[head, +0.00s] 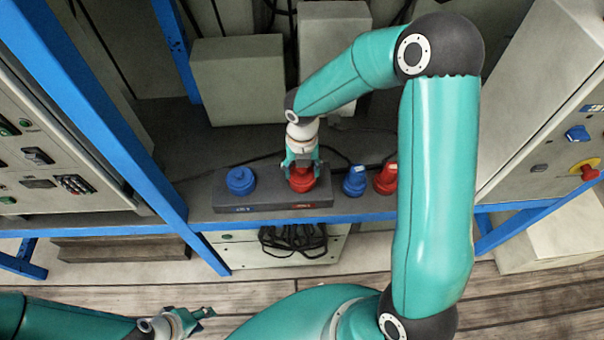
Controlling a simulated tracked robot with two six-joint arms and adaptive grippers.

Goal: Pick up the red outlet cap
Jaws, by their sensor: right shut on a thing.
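The red outlet cap (301,182) is a round red piece on the right part of a dark grey outlet block (272,204). My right gripper (301,170) comes down from above and is shut on the red cap. The cap is at the block's top; I cannot tell whether it is clear of the outlet below it. My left gripper (204,318) is low in the view at the left, away from the block. Its fingers are small here, with a gap between the tips, and hold nothing.
A blue cap (240,180) sits on the block's left part. A blue plug (355,181) and a red plug (386,179) with cables stand right of my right gripper. Blue frame posts (85,120) and grey cabinets (545,110) flank the shelf. Coiled black cable (293,240) hangs below.

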